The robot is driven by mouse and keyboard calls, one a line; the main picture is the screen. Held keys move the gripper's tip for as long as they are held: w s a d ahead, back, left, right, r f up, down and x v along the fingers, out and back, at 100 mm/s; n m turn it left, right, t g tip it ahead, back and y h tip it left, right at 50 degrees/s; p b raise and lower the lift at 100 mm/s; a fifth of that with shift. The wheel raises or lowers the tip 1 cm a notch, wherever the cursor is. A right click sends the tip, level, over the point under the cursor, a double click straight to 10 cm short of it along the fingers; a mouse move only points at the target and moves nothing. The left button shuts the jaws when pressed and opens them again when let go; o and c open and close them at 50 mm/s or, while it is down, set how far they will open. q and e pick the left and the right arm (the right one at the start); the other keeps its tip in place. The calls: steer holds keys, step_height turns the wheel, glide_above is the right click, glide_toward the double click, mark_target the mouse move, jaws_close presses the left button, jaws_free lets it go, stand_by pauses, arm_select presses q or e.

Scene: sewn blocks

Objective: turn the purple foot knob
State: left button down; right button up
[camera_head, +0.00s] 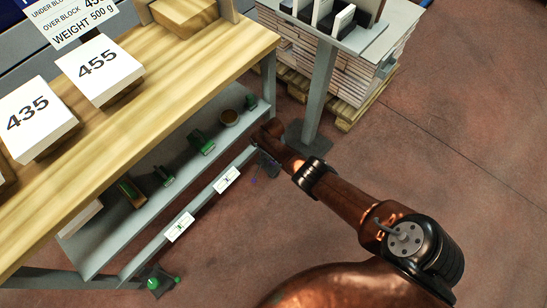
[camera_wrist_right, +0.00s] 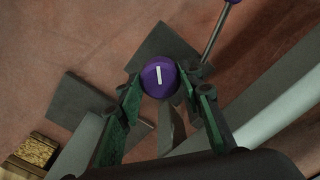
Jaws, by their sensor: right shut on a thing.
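The purple foot knob (camera_wrist_right: 153,84) is round with a white bar mark on its top. It sits between the fingertips of my right gripper (camera_wrist_right: 163,80) in the right wrist view, and the gripper is shut on it. The white bar stands almost upright in that view, tilted slightly. In the head view my right arm reaches down to the front corner of the bench, and the gripper (camera_head: 266,158) is small and dark there. The knob is mostly hidden in that view. My left gripper is not in view.
A rod with a purple ball end (camera_wrist_right: 232,2) stands beside the gripper. A green foot knob (camera_head: 153,283) shows at the near leg. A grey post (camera_head: 320,95) stands close behind the gripper.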

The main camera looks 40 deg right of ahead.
steer(key=o, duration=1.2)
steer(key=shift+c, duration=0.2)
steer(key=shift+r, duration=0.15)
steer(key=shift+w+a+r, duration=0.1)
steer(key=shift+a+r, duration=0.05)
steer(key=shift+r, duration=0.4)
step_height(320, 180, up, 11)
steer(key=shift+d+f, duration=0.2)
